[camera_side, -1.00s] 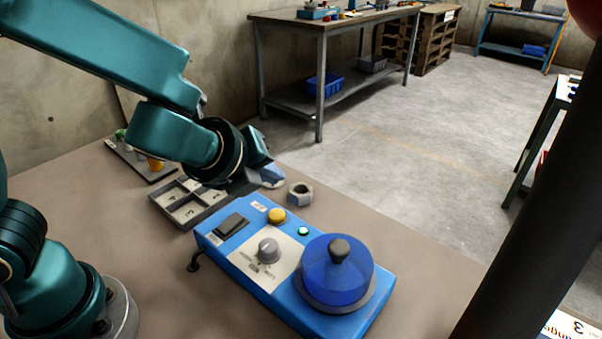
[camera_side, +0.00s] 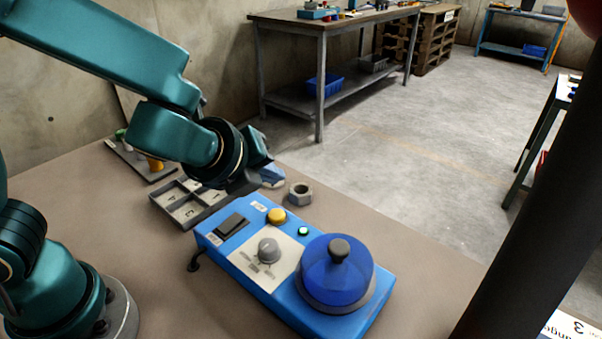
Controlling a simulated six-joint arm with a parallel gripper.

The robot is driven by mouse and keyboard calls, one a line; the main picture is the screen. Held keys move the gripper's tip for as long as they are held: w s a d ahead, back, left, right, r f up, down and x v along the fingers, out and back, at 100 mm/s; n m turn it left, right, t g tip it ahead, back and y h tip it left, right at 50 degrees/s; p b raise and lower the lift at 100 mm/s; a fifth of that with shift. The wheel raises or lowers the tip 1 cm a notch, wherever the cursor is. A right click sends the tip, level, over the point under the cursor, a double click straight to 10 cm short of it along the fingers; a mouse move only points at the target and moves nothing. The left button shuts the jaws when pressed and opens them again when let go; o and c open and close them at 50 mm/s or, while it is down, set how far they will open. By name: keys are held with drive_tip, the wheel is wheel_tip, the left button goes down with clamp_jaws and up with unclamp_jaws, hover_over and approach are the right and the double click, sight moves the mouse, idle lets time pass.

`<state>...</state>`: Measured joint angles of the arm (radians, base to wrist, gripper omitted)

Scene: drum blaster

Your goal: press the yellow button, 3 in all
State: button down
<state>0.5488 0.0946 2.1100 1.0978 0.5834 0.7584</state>
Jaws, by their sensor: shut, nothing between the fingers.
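The yellow button (camera_side: 277,216) is a round dome near the back edge of the blue machine box (camera_side: 213,249). My gripper (camera_side: 246,184) is shut and empty. In the picture it shows above and to the left of the yellow button, apart from it. The wrist partly hides the fingers, and their height over the box is hard to tell. Nothing covers the yellow button in this view.
The box also carries a black rocker switch (camera_side: 232,224), a grey knob (camera_side: 268,250), a small green button (camera_side: 303,231) and a blue dome with a black handle (camera_side: 338,272). A grey compartment tray (camera_side: 187,213) and a hex nut (camera_side: 300,194) lie behind.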

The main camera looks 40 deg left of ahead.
sight(274, 218)
wheel_tip(274, 218, up, 4)
drive_tip(key=shift+f, duration=0.1)
idle(0.4)
drive_tip(key=shift+f, duration=0.1)
drive_tip(key=shift+f, duration=4.3)
drive_tip(key=shift+f, duration=0.45)
